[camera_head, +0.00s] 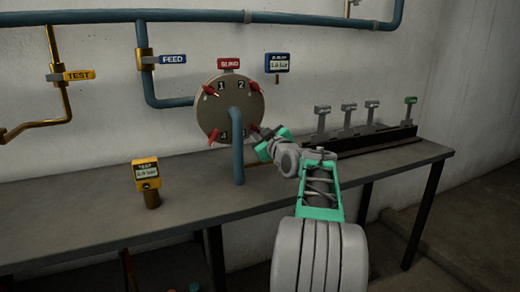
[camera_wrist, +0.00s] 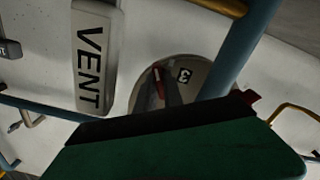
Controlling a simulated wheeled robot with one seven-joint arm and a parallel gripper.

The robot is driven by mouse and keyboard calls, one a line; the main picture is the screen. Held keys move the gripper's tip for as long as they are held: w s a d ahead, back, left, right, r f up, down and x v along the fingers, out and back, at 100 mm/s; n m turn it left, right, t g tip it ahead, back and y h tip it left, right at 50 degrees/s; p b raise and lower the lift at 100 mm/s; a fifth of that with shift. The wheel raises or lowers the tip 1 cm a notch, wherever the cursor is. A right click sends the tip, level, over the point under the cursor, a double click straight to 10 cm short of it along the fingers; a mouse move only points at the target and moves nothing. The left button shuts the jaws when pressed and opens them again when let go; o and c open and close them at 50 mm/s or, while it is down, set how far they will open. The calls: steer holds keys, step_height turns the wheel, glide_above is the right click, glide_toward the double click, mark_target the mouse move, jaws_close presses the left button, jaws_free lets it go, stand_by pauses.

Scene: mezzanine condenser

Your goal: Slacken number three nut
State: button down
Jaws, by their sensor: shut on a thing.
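The round flange plate (camera_head: 212,108) on the wall carries numbers and red-tipped nuts around a blue pipe. The upper-left (camera_head: 209,90), upper-right (camera_head: 254,87) and lower-left (camera_head: 213,137) nuts show. My gripper (camera_head: 262,136) reaches the plate's lower right, where the number three nut (camera_head: 254,127) sits, mostly hidden by the jaws. My gripper is shut on it. In the wrist view a mark "3" (camera_wrist: 183,75) shows on the plate, with a red-tipped nut (camera_wrist: 157,85) beside it. The green finger of my gripper hides much of the lower picture.
A grey bench (camera_head: 90,205) runs below the plate. A red BLIND tag (camera_head: 230,64) and a blue gauge (camera_head: 277,63) are above. A VENT tag (camera_wrist: 95,55) shows in the wrist view.

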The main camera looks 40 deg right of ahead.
steer(key=n+b, duration=0.4)
steer(key=b, duration=0.1)
steer(key=shift+d+f, duration=0.1)
steer(key=shift+f, duration=0.25)
steer(key=shift+r+n+b, duration=0.1)
steer(key=shift+n+b, duration=0.4)
steer(key=shift+n, duration=0.2)
steer(key=shift+r, duration=0.1)
steer(key=c, duration=1.7)
jaws_free()
steer(key=shift+s+d, duration=0.1)
steer(key=shift+o, duration=1.2)
steer(key=shift+r, duration=0.1)
steer(key=v, duration=0.7)
steer(key=shift+s+a+p, duration=0.3)
steer(key=shift+s, duration=0.05)
